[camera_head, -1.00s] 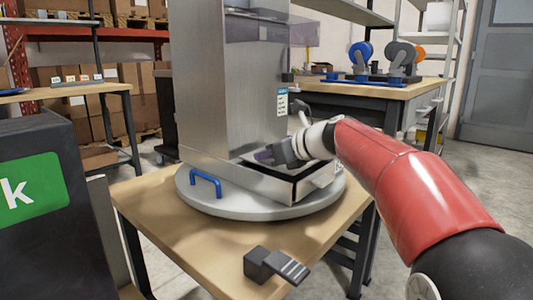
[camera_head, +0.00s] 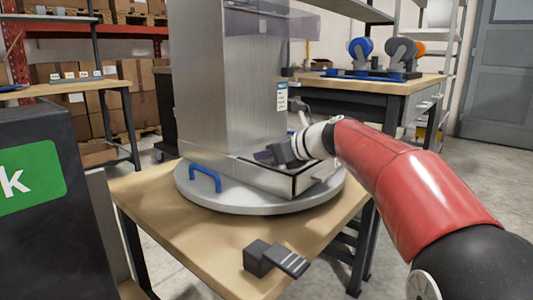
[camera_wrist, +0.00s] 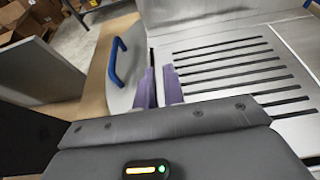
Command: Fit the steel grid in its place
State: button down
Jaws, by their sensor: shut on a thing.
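The steel grid (camera_wrist: 225,68) is a flat grey plate with several long dark slots, seen in the wrist view. My gripper (camera_wrist: 159,88) has its purple fingers shut at the grid's left edge. In the head view my gripper (camera_head: 264,156) is low in front of the steel dispenser (camera_head: 215,85), over the shallow dark-rimmed recess (camera_head: 293,182) in its base. The grid lies at or close to the recess; whether it is fully seated I cannot tell. My gripper and wrist hide much of the grid in the head view.
The dispenser stands on a round grey turntable (camera_head: 235,203) with a blue handle (camera_head: 205,178), on a wooden table (camera_head: 150,205). A dark block with a ribbed plate (camera_head: 275,257) lies at the table's front. A black box (camera_head: 45,225) stands at left.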

jog(key=c, duration=1.4)
grip_release()
jog(key=shift+f, duration=0.1)
jog(key=p+v, duration=0.1)
jog(key=v, duration=0.6)
jog(key=shift+s+d+r, duration=0.15)
jog(key=shift+r, duration=0.05)
jog(key=s+d+f+n+g+h+p, duration=0.1)
jog(key=s+d+f+n+h+p, duration=0.2)
jog(key=s+n, duration=0.5)
jog(key=s+d+f+n+g+h+p, duration=0.1)
jog(key=s+d+f+n+h+p, duration=0.3)
jog(key=s+n, duration=0.5)
jog(key=s+d+f+n+h+p, duration=0.3)
jog(key=s+n, duration=0.5)
jog(key=s, duration=0.6)
jog(key=d+f+p, duration=0.1)
jog(key=d, duration=0.1)
jog(key=shift+d+n+g+h, duration=0.3)
jog(key=shift+g+h, duration=0.1)
